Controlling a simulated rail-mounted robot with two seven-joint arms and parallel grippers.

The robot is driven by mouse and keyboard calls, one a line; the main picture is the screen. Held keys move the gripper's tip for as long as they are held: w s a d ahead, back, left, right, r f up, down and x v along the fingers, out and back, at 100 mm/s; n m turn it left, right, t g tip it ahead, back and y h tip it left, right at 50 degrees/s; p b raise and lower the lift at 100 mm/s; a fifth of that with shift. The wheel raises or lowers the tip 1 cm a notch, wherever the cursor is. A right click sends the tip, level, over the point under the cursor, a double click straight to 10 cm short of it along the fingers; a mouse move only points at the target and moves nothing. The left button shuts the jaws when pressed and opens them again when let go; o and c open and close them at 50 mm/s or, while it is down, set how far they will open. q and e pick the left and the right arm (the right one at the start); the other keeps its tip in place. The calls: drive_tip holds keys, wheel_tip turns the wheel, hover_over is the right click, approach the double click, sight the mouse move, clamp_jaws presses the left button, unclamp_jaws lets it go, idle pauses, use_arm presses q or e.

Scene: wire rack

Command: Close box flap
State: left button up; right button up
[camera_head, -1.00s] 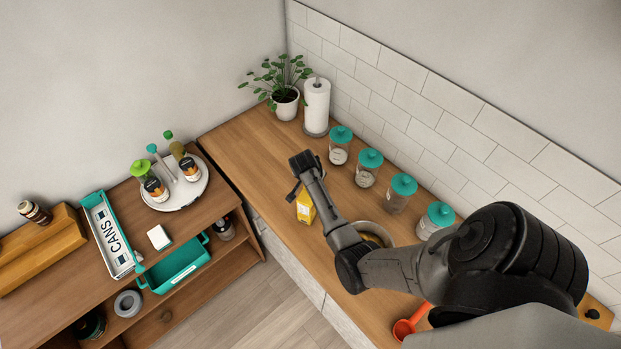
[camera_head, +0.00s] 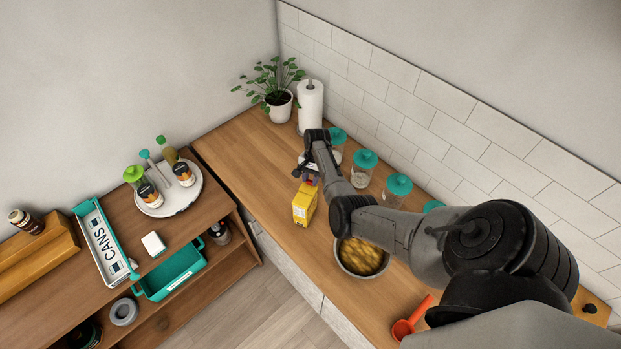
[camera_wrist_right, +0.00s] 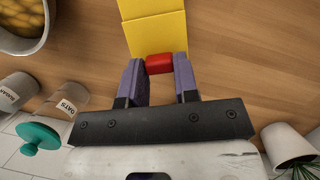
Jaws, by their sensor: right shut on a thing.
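A yellow box (camera_head: 305,204) stands on the wooden counter in the head view, left of the bowl. In the right wrist view the yellow box (camera_wrist_right: 156,30) shows at the top, with a crease across it. My right gripper (camera_head: 307,178) is at the top of the box on its far side. In the right wrist view my right gripper (camera_wrist_right: 160,66) has its two purple-grey fingers on either side of a small red piece (camera_wrist_right: 159,64) at the box's end. It is shut on that piece. Whether the flap is open is not clear. My left gripper is not in view.
A metal bowl (camera_head: 341,262) of yellow food stands right of the box, with a red scoop (camera_head: 409,322) nearer. Jars with teal lids (camera_head: 398,184) line the back wall. A paper towel roll (camera_head: 310,105) and plant (camera_head: 277,85) stand behind. Counter left of the box is clear.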

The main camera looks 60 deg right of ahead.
drive_tip(key=o, duration=0.9)
drive_tip(key=shift+o, duration=0.2)
drive_tip(key=v, duration=1.3)
drive_tip(key=shift+d+r, duration=0.2)
drive_tip(key=shift+r, duration=0.15)
